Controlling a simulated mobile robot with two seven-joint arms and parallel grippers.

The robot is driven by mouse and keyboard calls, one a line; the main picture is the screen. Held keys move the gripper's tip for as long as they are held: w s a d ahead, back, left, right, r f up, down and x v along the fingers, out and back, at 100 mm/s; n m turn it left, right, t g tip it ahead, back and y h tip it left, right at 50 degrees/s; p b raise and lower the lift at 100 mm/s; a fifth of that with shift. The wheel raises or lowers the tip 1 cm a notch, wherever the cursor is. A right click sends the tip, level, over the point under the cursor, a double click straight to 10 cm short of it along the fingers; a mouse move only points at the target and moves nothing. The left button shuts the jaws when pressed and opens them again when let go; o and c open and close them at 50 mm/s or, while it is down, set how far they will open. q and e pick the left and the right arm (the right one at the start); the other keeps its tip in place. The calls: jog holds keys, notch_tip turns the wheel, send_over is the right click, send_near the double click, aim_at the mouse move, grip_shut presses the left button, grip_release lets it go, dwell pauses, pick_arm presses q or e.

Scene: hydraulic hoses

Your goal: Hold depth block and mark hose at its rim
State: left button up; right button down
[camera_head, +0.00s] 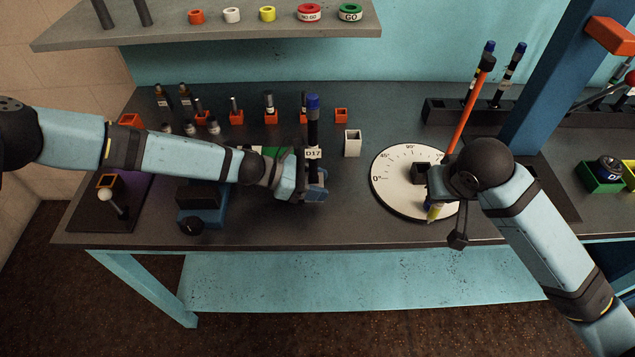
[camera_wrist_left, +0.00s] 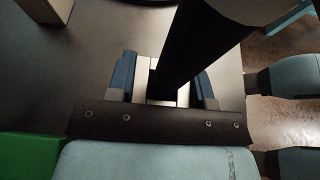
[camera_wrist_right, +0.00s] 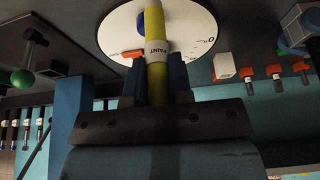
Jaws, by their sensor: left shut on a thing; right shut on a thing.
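My left gripper (camera_head: 316,187) is shut on a black hose with a blue upper end (camera_head: 313,103) and a white D17 tag. The hose stands about upright in the jaws; in the left wrist view the hose (camera_wrist_left: 195,50) runs between the fingers (camera_wrist_left: 165,85). A pale hollow block (camera_head: 352,142), which looks like the depth block, stands on the bench right of the hose, apart from both grippers. My right gripper (camera_head: 432,190) is shut on a yellow paint marker (camera_wrist_right: 155,30) over the dial. The hose's lower end is hidden.
A round white angle dial (camera_head: 395,190) lies under my right gripper. An orange rod (camera_head: 468,115) rises behind it. A row of orange holders (camera_head: 236,117) lines the back left. A blue post (camera_head: 560,70) stands right.

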dwell(0.3)
jog(key=w+a+r+n+y, duration=0.1)
jog(key=w+a+r+y, duration=0.4)
jog(key=w+a+y, duration=0.5)
jog(key=a+f+h, duration=0.1)
jog(key=a+f, duration=0.2)
jog(key=a, duration=0.3)
jog(key=shift+f, duration=0.3)
jog(key=shift+a, duration=0.35)
dwell(0.9)
jog(key=shift+d, duration=0.15)
jog(key=shift+d+r, duration=0.5)
jog(key=shift+d, duration=0.3)
jog(key=shift+d+r, duration=0.5)
jog(key=shift+d, duration=0.3)
jog(key=shift+d+r, duration=0.5)
jog(key=shift+d, duration=0.3)
